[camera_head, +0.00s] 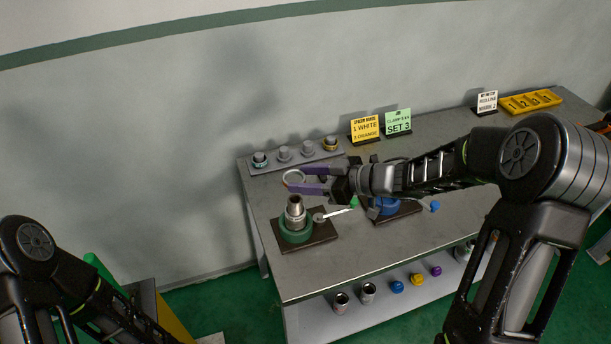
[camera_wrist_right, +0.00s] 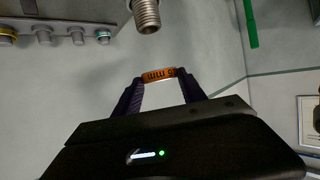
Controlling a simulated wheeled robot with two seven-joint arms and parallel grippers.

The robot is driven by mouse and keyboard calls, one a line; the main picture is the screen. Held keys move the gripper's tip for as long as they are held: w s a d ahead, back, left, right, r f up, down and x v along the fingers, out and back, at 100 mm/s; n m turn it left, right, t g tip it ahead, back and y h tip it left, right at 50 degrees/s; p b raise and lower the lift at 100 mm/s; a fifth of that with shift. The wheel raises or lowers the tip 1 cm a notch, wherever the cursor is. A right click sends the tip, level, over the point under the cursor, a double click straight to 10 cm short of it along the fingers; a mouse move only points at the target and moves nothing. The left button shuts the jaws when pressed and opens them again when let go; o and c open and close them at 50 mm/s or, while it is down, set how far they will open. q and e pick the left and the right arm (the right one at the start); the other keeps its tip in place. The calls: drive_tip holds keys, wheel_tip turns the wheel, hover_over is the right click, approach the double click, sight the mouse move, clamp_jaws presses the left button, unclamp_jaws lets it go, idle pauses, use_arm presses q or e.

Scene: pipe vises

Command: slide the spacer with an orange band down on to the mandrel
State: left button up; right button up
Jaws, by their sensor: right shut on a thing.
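The metal mandrel (camera_head: 295,212) stands upright in a green round base on a dark plate. Its threaded end (camera_wrist_right: 147,15) shows at the top of the wrist view, apart from the spacer. In the head view the spacer is just above the mandrel's top. My left gripper is out of view.
A grey rack (camera_head: 297,156) with several pegs, some carrying banded rings, stands behind. A yellow sign (camera_head: 365,128) and a green sign (camera_head: 398,122) stand at the table's back. A second vise with blue (camera_head: 388,207) is partly behind my right arm. Fittings sit on the lower shelf (camera_head: 325,318).

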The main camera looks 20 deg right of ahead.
drive_tip(key=b, duration=0.3)
hover_over(302, 206)
drive_tip(key=shift+f, duration=2.6)
drive_tip(key=shift+s+d, duration=0.3)
drive_tip(key=shift+d, duration=0.1)
drive_tip(key=shift+p, duration=0.75)
drive_tip(key=shift+f+b, duration=1.75)
drive_tip(key=shift+f, duration=0.8)
drive_tip(key=o, duration=1.4)
drive_tip(key=shift+s+d+r, duration=0.1)
drive_tip(key=v, duration=0.7)
drive_tip(key=shift+s+d+r, duration=0.15)
